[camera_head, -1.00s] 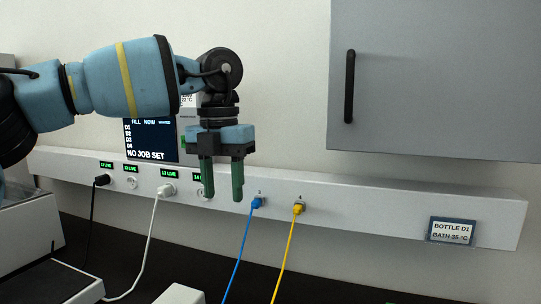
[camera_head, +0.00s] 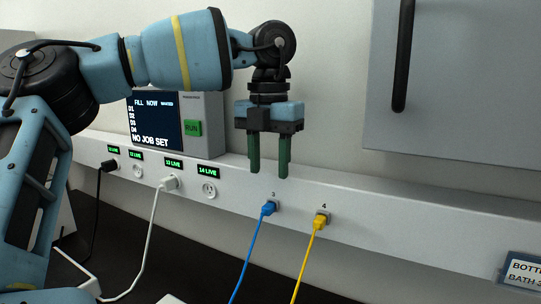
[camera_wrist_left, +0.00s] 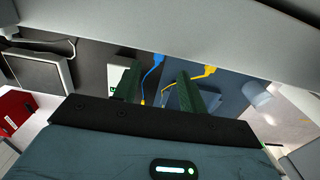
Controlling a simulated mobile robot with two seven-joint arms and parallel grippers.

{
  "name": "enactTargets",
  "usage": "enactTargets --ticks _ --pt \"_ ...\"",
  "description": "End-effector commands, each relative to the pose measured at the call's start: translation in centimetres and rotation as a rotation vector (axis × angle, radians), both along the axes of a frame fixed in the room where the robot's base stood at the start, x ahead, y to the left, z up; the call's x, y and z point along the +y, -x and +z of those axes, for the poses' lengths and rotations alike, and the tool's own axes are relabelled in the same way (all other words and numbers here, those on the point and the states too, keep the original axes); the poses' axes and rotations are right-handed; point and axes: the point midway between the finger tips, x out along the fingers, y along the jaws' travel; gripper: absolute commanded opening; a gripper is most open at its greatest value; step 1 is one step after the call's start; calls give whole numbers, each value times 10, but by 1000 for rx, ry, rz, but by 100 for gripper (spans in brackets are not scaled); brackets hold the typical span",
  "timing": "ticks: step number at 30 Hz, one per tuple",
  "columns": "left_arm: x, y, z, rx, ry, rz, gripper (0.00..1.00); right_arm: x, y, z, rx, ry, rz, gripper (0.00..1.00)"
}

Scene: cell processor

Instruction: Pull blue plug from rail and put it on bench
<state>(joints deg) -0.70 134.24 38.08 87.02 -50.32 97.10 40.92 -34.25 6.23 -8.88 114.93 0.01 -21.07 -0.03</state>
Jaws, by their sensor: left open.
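The blue plug (camera_head: 269,208) sits in the socket marked 3 on the white wall rail (camera_head: 400,225), with its blue cable hanging down. My left gripper (camera_head: 269,170) is open and empty, pointing down just above the blue plug, in front of the rail's upper part. In the left wrist view, the blue plug (camera_wrist_left: 158,59) shows between the two green fingers (camera_wrist_left: 157,88), beyond them. The dark bench (camera_head: 190,265) lies below the rail. My right gripper is not in view.
A yellow plug (camera_head: 320,220) sits close to the right of the blue one. A white plug (camera_head: 169,182) and a black plug (camera_head: 109,165) are on the rail to the left. A grey cabinet (camera_head: 450,110) hangs at the upper right.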

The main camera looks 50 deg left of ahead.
Motion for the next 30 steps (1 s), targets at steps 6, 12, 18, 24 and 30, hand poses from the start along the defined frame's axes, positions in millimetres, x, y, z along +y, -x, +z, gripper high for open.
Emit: enactTargets --ticks 6,12,18,24,30 --pt "0 1 -30 5 2 -2 42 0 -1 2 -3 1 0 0" --pt "0 1 -56 2 2 -1 42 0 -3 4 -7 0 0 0" --pt "0 0 -69 0 0 -1 42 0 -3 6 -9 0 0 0" --pt "0 0 -72 0 0 0 42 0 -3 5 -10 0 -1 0" --pt "0 0 -72 1 0 0 30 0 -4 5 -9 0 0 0"
